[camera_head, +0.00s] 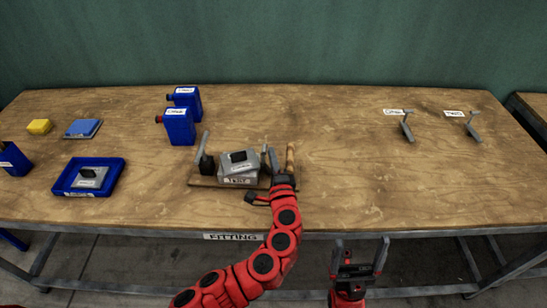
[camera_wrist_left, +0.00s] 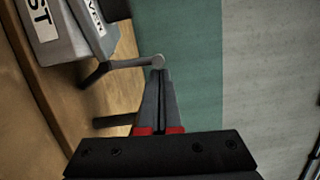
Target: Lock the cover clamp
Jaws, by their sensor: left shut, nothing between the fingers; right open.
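The grey cover (camera_head: 239,162) lies on a grey block (camera_head: 238,178) labelled "TEST" on a wooden base, in the middle of the table. A grey upright lever (camera_head: 205,142) stands at the base's left side. At its right side a grey clamp arm (camera_head: 264,155) stands close to my left gripper (camera_head: 272,156). In the left wrist view, my left gripper (camera_wrist_left: 158,78) is shut and empty, its tips at the rounded end of a grey clamp rod (camera_wrist_left: 132,64); whether they touch is unclear. The cover (camera_wrist_left: 95,25) shows beyond. My right gripper (camera_head: 360,252) is open, in front of the table edge.
Two blue canisters (camera_head: 179,127) stand behind left. A blue tray (camera_head: 61,187) with a grey part, a blue plate (camera_head: 83,128) and a yellow block (camera_head: 39,127) lie left. Two grey brackets (camera_head: 407,131) lie right. The middle right is clear.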

